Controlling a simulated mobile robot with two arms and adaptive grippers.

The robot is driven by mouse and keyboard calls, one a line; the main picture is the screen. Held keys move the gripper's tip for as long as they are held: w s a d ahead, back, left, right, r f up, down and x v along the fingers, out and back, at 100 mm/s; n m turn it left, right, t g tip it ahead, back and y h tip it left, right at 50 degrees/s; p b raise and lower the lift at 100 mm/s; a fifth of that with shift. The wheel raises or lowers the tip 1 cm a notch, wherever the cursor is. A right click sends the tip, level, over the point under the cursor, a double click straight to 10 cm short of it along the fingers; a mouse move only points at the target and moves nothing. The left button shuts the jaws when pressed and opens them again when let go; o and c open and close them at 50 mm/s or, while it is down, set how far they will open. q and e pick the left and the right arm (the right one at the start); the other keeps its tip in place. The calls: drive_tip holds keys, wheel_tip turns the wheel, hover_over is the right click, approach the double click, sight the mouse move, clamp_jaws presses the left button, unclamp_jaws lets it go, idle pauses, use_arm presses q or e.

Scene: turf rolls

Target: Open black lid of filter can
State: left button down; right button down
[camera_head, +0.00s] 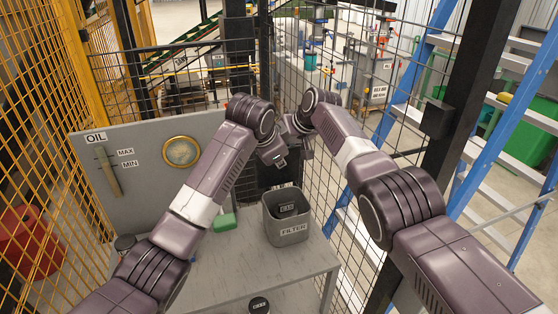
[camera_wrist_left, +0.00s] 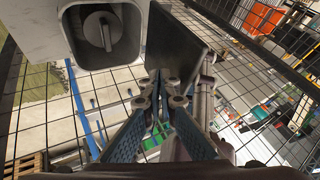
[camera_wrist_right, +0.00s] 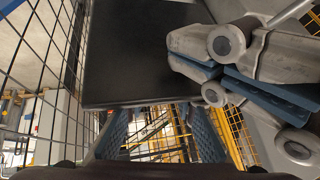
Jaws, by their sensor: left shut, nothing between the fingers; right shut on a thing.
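The black lid (camera_wrist_left: 182,48) is a flat dark plate standing out at an angle beside a pale grey housing (camera_wrist_left: 133,58) in the left wrist view. The housing's open front shows a round fitting with a grey bar (camera_wrist_left: 106,32). The lid also fills the upper middle of the right wrist view (camera_wrist_right: 140,55). My left gripper (camera_wrist_left: 157,80) is shut and empty, its tips close to the lid's edge; I cannot tell whether they touch. It also shows in the head view (camera_head: 280,160). My right gripper (camera_wrist_right: 160,115) is shut on the lid's edge. Arms hide most of this in the head view.
A grey bin marked FILTER (camera_head: 291,230) stands on the grey table (camera_head: 220,270) with a dark labelled thing inside. An OIL panel (camera_head: 140,170) stands left. Wire mesh surrounds the area; a blue ladder (camera_head: 480,150) stands right.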

use_arm(q)
drive_tip(key=shift+w, duration=0.15)
use_arm(e)
drive_tip(key=shift+f, duration=0.25)
use_arm(q)
drive_tip(key=shift+w+a+r, duration=0.15)
drive_tip(key=shift+w+a, duration=0.25)
drive_tip(key=shift+w, duration=0.2)
use_arm(e)
drive_tip(key=shift+s, duration=0.15)
